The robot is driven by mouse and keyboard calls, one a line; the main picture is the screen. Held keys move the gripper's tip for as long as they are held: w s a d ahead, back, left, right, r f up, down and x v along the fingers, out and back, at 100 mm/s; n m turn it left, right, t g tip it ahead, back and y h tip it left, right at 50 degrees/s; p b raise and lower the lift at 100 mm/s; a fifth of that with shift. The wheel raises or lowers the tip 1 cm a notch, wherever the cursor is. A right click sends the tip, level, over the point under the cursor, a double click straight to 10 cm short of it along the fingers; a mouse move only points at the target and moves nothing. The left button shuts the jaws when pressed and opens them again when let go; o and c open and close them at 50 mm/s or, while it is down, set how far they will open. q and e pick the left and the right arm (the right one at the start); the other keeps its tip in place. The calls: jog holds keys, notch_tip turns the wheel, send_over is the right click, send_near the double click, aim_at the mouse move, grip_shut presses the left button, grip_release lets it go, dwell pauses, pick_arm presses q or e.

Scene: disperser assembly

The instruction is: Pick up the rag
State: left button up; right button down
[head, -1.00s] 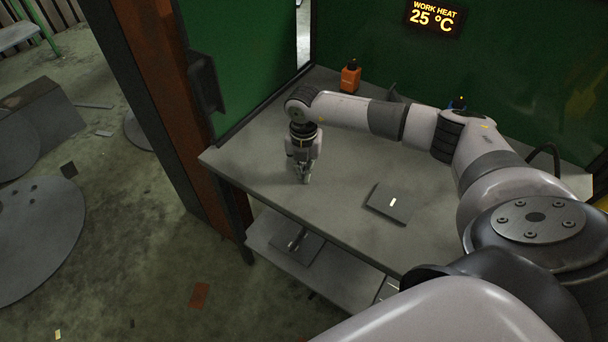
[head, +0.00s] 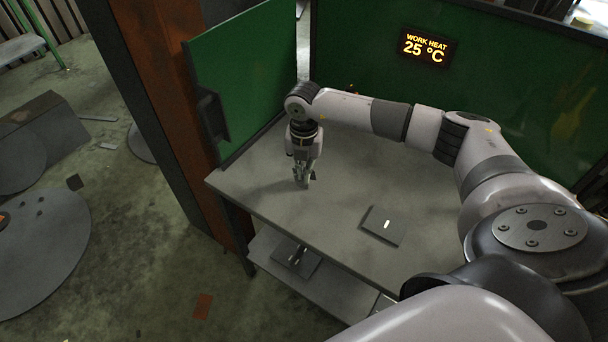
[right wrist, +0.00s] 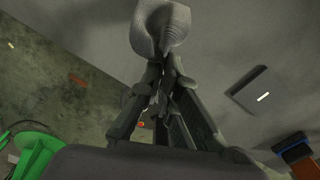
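The rag (right wrist: 161,28) is a pale grey, folded cloth at the top middle of the right wrist view. My right gripper (right wrist: 161,72) has its fingers close together at the rag's narrow, gathered end, and they look shut on it. In the head view my right gripper (head: 303,180) points down at the left part of the grey table (head: 262,180), at or just above its top. The rag cannot be made out clearly there. My left gripper is not in view.
A flat grey plate with a white mark (head: 382,226) lies on the table, right of the gripper. Green panels (head: 245,80) stand behind and left. A lower shelf (head: 335,287) holds another dark plate (head: 297,258). A display (head: 426,47) reads 25 °C.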

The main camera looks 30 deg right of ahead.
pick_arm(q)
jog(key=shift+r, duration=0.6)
pick_arm(e)
jog(key=shift+r, duration=0.8)
pick_arm(q)
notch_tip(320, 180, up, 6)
jog(key=p, duration=0.6)
pick_arm(e)
notch_tip(320, 180, up, 9)
